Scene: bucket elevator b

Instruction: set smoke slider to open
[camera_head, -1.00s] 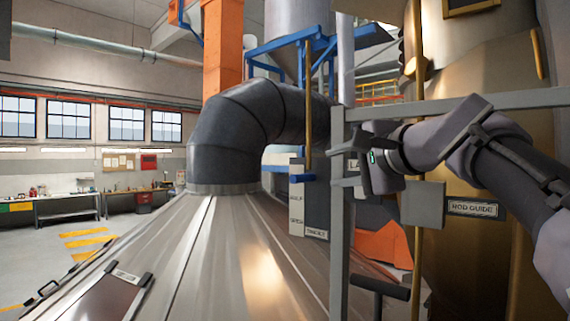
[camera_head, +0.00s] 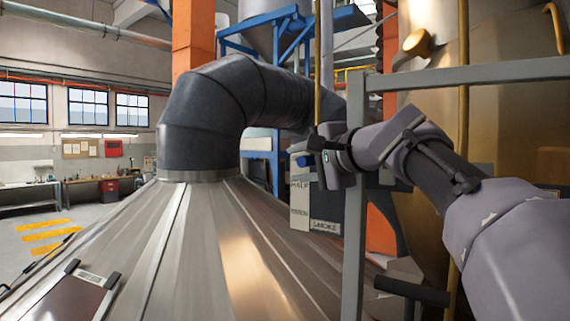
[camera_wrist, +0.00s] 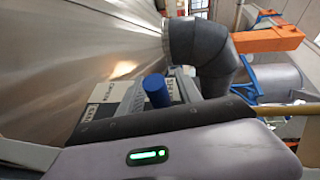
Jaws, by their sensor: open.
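A narrow upright panel (camera_head: 300,204) with pale label plates stands beside the big grey duct in the head view; its lettering is too blurred to read surely. A blue handle stub, likely the slider's knob, shows in the wrist view (camera_wrist: 157,92) in front of label plates (camera_wrist: 122,94). My gripper (camera_head: 303,153) is at the panel's upper part in the head view, its jaws open, and it hides much of the handle. In the wrist view the handle stands just beyond the gripper's front edge, near its middle. I cannot tell whether they touch.
A grey post and rail frame (camera_head: 354,235) stands close to my arm. A brass rod (camera_head: 318,55) runs down above the gripper. The large grey duct (camera_head: 205,120) rises from a sloping metal hood (camera_head: 150,235). A tall brass vessel (camera_head: 430,90) is at right.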

